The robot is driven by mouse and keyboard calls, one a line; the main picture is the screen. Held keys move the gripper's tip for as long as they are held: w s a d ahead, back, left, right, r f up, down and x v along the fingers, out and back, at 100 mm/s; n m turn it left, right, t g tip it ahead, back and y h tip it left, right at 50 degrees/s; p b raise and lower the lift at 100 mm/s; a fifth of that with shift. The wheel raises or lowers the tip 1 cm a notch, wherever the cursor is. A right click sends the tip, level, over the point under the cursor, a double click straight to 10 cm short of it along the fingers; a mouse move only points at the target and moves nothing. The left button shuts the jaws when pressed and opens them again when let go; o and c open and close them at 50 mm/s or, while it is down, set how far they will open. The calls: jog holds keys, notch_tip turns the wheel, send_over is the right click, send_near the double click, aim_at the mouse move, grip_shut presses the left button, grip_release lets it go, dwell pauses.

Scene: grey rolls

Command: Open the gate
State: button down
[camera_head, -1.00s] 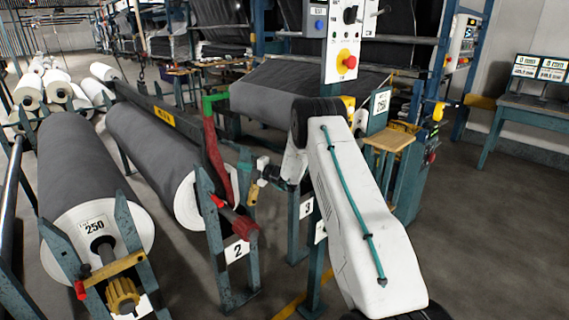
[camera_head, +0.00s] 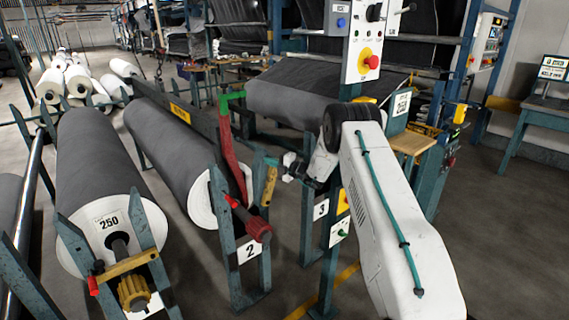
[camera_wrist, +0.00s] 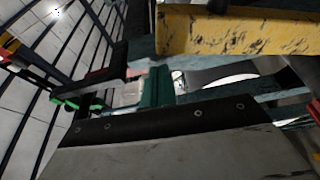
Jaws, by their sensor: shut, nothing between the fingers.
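The yellow bar (camera_head: 269,186) at stand 2 looks like the gate; it stands nearly upright by the stand's right post. A scratched yellow bar (camera_wrist: 235,30) crosses the top of the wrist view, close to my gripper. My gripper (camera_head: 273,161) is at the end of my white arm, beside the upper end of the upright bar. Its teal fingers (camera_wrist: 157,87) are shut and empty. Whether they touch the bar cannot be told. A similar yellow bar (camera_head: 127,264) lies across the posts of the stand with the roll marked 250.
A red lever with a green top (camera_head: 228,140) rises left of my gripper, and a red handle (camera_head: 257,226) projects below. A grey roll (camera_head: 175,150) lies behind. A control post (camera_head: 365,55) stands near my arm. Floor is free at right.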

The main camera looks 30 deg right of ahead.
jog(key=s+a+r, duration=0.1)
jog(key=s+r, duration=0.1)
jog(key=s, duration=0.6)
jog(key=s+a+r, duration=0.2)
jog(key=s+r, duration=0.1)
jog(key=s, duration=0.5)
jog(key=s+a+r+n+g+y, duration=0.2)
jog(key=s+a+n+g, duration=0.55)
jog(key=s+n, duration=0.4)
jog(key=s+a+r+n+g+y, duration=0.2)
jog(key=s+a+n+g, duration=0.5)
jog(key=n, duration=0.8)
jog(key=s+r+n+h, duration=0.4)
jog(key=s+n, duration=0.3)
jog(key=s, duration=0.2)
jog(key=s+a+r+n+h, duration=0.1)
jog(key=s+r+n+h, duration=0.3)
jog(key=s+n, duration=0.4)
jog(key=s+a+r+n+h, duration=0.1)
jog(key=s+r+n+h, duration=0.3)
jog(key=s+n, duration=0.3)
jog(key=shift+s+r+h, duration=0.4)
jog(key=shift+s, duration=2.35)
